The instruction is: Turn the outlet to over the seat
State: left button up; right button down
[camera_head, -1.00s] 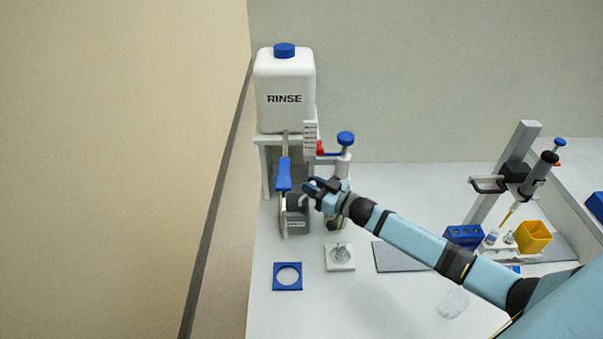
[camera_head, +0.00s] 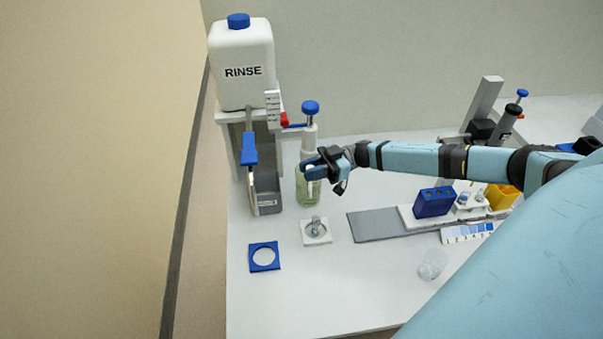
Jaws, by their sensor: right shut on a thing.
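A pump dispenser with a blue knob (camera_head: 310,107) and white column (camera_head: 309,140) stands on a pale green bottle (camera_head: 306,192). My right gripper (camera_head: 312,170) is shut at the lower part of this column, in front of the bottle's upper part. What it grips looks like the dispenser's outlet, mostly hidden by the fingers. In front of the bottle a white square seat (camera_head: 325,239) lies on the bench with a clear glass piece (camera_head: 316,225) in it. A blue square ring (camera_head: 265,245) lies to its left. My left gripper is not in view.
Left of the dispenser are a white RINSE tank (camera_head: 241,65) on a stand, a blue lever (camera_head: 249,149) and a grey box (camera_head: 268,190). To the right are a grey mat (camera_head: 375,226), a blue rack (camera_head: 434,202) and a clear cup (camera_head: 432,265). The front bench is mostly clear.

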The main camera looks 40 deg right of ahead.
jog(key=shift+s+d+n+g+b, duration=0.2)
jog(key=shift+d+n+g+b, duration=0.2)
jog(key=shift+g, duration=0.3)
jog(key=shift+s+d+n+g+b, duration=0.25)
jog(key=shift+n+g, duration=0.25)
jog(key=shift+g, duration=0.2)
jog(key=shift+y, duration=0.3)
jog(key=c, duration=1)
grip_release()
jog(key=shift+s+d+b, duration=0.25)
jog(key=shift+d+b, duration=0.2)
jog(key=shift+d, duration=1.45)
jog(key=shift+s+d+b, duration=0.2)
jog(key=shift+d+b, duration=0.25)
jog(key=shift+d, duration=1.4)
jog(key=shift+a+f, duration=0.1)
